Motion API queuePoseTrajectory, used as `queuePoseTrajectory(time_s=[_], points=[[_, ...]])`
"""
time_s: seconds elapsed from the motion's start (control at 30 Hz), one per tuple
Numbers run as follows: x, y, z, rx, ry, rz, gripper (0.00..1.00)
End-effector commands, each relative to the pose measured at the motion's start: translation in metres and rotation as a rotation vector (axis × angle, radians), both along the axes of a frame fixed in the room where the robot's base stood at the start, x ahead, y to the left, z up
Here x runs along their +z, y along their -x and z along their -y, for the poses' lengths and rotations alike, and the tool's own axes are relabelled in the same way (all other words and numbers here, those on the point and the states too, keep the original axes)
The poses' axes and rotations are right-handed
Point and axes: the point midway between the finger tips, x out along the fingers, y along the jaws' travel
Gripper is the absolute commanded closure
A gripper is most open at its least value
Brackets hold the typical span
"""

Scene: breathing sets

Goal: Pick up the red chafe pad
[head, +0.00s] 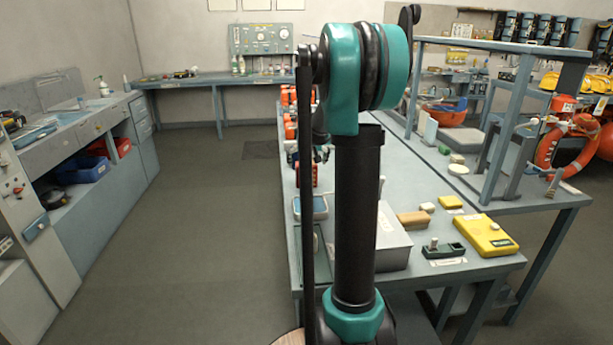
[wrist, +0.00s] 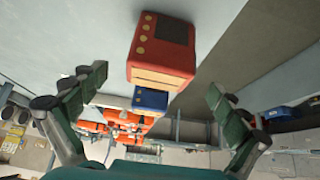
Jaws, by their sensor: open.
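A red block with yellow dots and a dark square patch, which looks like the red chafe pad (wrist: 165,42), is at the upper middle of the wrist view, on the light grey table. In the head view a red piece (head: 306,177), apparently the same one, lies near the table's left edge, partly hidden by my arm. My gripper (wrist: 157,84) is open and empty, its two green fingers spread wide to either side. The red block shows beyond the fingertips, between their lines, and appears apart from them. In the head view my gripper (head: 321,153) is mostly hidden behind my arm.
A small blue block (wrist: 150,100) sits close by the red one, with several orange items (wrist: 115,120) behind it. On the table (head: 445,190) are a grey box (head: 393,240), a yellow case (head: 487,235) and a blue-rimmed device (head: 318,207). The floor to the left is clear.

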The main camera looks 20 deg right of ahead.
Motion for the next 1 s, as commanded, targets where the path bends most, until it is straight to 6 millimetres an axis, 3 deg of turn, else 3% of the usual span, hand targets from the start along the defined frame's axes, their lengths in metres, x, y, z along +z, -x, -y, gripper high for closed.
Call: queuePoseTrajectory(time_s=[0.17,0.5,0.8,1.0], points=[[-0.008,-0.005,0.001,0.000,0.000,0.000,0.01],[-0.042,-0.027,0.006,0.000,0.000,0.000,0.01],[-0.046,-0.030,0.007,0.000,0.000,0.000,0.01],[-0.046,-0.030,0.007,0.000,0.000,0.000,0.24]])
